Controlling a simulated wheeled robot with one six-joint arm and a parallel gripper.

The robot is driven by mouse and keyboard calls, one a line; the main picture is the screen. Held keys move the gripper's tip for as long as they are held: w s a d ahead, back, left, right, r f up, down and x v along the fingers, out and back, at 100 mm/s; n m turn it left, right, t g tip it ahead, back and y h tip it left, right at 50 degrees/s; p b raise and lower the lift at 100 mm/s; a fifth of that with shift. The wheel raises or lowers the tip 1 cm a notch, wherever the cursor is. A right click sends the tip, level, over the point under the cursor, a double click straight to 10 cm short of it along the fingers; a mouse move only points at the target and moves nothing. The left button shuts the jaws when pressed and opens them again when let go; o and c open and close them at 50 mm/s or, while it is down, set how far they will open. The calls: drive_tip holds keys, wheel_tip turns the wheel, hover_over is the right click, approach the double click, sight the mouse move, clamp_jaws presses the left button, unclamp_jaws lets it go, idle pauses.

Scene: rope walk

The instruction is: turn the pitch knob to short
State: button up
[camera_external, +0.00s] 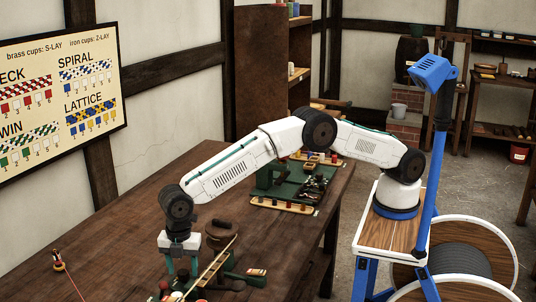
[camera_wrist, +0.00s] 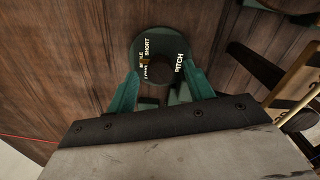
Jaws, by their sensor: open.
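The pitch knob (camera_wrist: 157,70) shows in the wrist view as a dark round knob on a green round plate. White words by it read SHORT, PITCH and others partly hidden. A small brass mark seems to lie at its left, near the words; I cannot tell exactly which setting it is at. My gripper (camera_wrist: 161,84) has its green fingers apart, one on each side of the knob; I cannot tell whether they touch it. In the external view my gripper (camera_external: 182,268) points down over the bench, and the knob cannot be made out.
The wooden bench (camera_external: 130,235) is mostly bare to the left. A green device with a slanted wooden bar (camera_external: 213,266) stands close right of my gripper. A round brown block (camera_external: 221,232) is behind it.

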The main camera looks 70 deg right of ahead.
drive_tip(key=shift+f, duration=0.35)
drive_tip(key=c, duration=1)
drive_tip(key=shift+o, duration=0.2)
drive_tip(key=shift+m, duration=0.3)
drive_tip(key=m, duration=0.4)
drive_tip(key=shift+m, duration=2)
